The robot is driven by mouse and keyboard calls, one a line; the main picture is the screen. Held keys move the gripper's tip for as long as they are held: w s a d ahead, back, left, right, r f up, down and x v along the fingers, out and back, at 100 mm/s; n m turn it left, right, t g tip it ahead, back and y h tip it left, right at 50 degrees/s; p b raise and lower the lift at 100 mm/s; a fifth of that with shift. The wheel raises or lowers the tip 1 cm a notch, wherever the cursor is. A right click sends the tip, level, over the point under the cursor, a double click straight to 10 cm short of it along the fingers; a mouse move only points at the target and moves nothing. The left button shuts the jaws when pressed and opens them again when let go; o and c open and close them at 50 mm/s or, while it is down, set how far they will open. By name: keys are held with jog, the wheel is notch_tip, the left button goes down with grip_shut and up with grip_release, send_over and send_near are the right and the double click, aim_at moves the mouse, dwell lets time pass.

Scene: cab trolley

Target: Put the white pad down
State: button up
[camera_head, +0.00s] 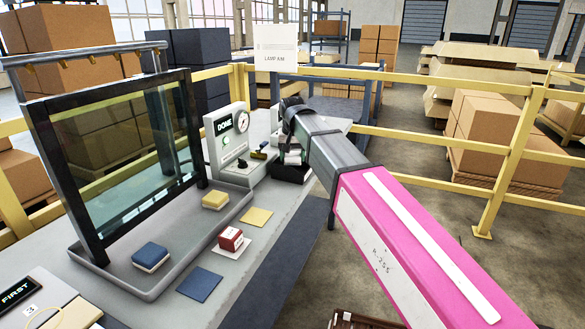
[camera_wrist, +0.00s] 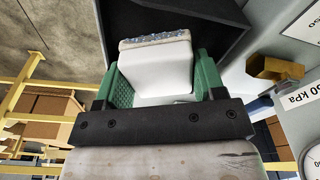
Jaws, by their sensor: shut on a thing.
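My gripper (camera_wrist: 160,82) is shut on the white pad (camera_wrist: 155,62), with a green finger on each side of it in the wrist view. The pad's far face is speckled blue and grey. A black open holder (camera_wrist: 190,18) lies beyond the pad; I cannot tell whether they touch. In the head view my gripper (camera_head: 291,150) is at the back of the bench, just above the black holder (camera_head: 292,174), right of the DOME panel. My arm partly hides the pad there.
The DOME panel (camera_head: 226,126) with its gauge stands close left of my gripper. A framed glass pane (camera_head: 120,140) stands in a grey tray (camera_head: 165,270) holding a blue pad (camera_head: 150,256) and a yellow pad (camera_head: 215,200). A red block (camera_head: 231,238) sits in front. Yellow railing (camera_head: 440,137) runs behind.

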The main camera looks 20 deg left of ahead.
aim_at(293, 156)
jog(key=shift+f, duration=2.2)
jog(key=o, duration=0.7)
jog(key=shift+f, duration=0.15)
jog(key=shift+c, duration=0.2)
jog(key=r, duration=0.4)
jog(key=s+r, duration=0.1)
jog(key=r, duration=0.7)
jog(key=shift+s+d+r, duration=0.1)
jog(key=shift+s+d, duration=0.1)
jog(key=shift+d, duration=0.05)
